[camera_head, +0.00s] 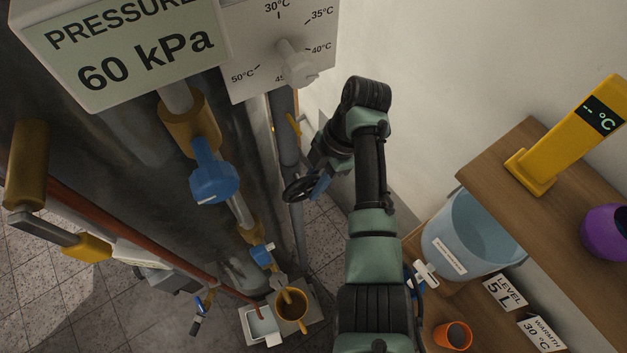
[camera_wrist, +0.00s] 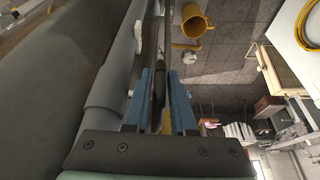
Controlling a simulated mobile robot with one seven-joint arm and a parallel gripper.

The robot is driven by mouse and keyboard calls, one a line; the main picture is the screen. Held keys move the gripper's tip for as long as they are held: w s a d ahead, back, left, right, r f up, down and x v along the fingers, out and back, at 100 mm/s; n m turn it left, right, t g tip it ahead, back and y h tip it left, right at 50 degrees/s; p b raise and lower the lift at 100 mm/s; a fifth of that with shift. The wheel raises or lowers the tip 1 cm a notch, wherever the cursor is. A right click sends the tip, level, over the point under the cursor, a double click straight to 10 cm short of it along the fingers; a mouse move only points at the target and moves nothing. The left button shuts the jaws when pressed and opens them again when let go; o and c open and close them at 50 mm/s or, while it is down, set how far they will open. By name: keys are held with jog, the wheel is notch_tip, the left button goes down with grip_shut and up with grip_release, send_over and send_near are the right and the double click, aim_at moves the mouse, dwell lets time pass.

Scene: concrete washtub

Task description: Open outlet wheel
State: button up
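A black handwheel (camera_head: 299,188) is on the lower pipework, left of my arm in the head view. In the wrist view the dark wheel rim (camera_wrist: 159,85) shows nearly edge-on. My gripper (camera_head: 319,186) is at the wheel's right side. Its blue fingers (camera_wrist: 160,76) stand apart, one on each side of the rim. Any gap between fingers and rim is too narrow to judge, so I cannot tell if they press on it. Nothing visible labels this wheel as the outlet.
A grey pipe (camera_wrist: 118,62) runs close left of the fingers. Blue valve handles (camera_head: 214,178) sit on the pipes at left. A yellow mug (camera_head: 292,304) stands below. A wooden shelf (camera_head: 505,165) and a blue translucent bucket (camera_head: 468,240) are at right.

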grip_shut()
jog(key=shift+a+r+t+h+p, duration=0.1)
jog(key=shift+r+t+h+p, duration=0.2)
jog(key=shift+h+p, duration=0.3)
jog(key=shift+f, duration=0.15)
jog(key=shift+o, duration=2.2)
grip_release()
